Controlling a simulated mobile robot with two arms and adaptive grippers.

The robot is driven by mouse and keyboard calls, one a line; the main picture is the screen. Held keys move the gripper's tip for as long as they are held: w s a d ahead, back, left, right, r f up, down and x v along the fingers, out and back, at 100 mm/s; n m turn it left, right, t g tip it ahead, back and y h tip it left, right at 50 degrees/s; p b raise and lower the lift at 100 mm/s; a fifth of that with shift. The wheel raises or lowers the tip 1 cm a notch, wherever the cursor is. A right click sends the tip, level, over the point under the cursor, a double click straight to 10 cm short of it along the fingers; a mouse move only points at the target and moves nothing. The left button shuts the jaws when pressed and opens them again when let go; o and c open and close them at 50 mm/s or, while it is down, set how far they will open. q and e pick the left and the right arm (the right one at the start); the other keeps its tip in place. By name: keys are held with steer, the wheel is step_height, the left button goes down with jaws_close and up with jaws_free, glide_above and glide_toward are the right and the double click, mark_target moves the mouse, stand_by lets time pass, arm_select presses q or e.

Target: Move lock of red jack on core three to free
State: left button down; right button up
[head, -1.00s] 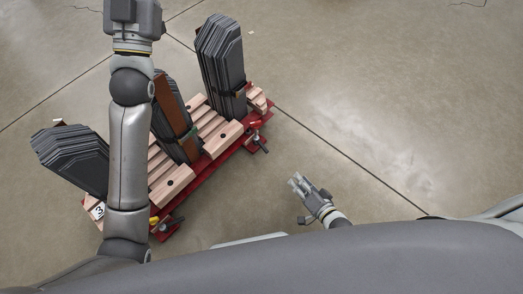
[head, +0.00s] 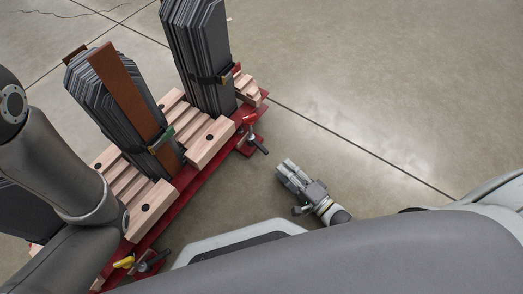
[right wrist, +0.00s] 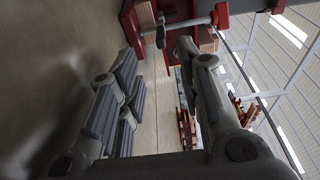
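A red jack (head: 153,266) with a dark screw handle and a yellow lever (head: 124,262) sits at the lower end of the red base, close to my body. Another red jack (head: 248,138) sits at the base's right end. A red jack with a grey bar also shows at the top of the right wrist view (right wrist: 187,23), ahead of the fingers; I cannot tell which one it is. My right gripper (head: 287,170) is over bare floor, right of the base, its fingers apart and empty. My left gripper is out of view. No core number is visible.
Dark plate stacks stand on wooden blocks (head: 152,205) on the red base (head: 190,196): one at the back (head: 200,50), one with a brown board (head: 120,85), and one at the left edge (head: 20,210) behind my left arm. The floor (head: 380,110) at right is clear.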

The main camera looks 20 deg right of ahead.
mark_target(264, 150)
steer(key=b+x, duration=0.4)
steer(key=x, duration=0.5)
steer(key=shift+w+a+f, duration=0.15)
steer(key=shift+w, duration=0.05)
steer(key=shift+w+a+b, duration=0.2)
steer(key=shift+w+b, duration=0.2)
steer(key=shift+w, duration=0.1)
jaws_close()
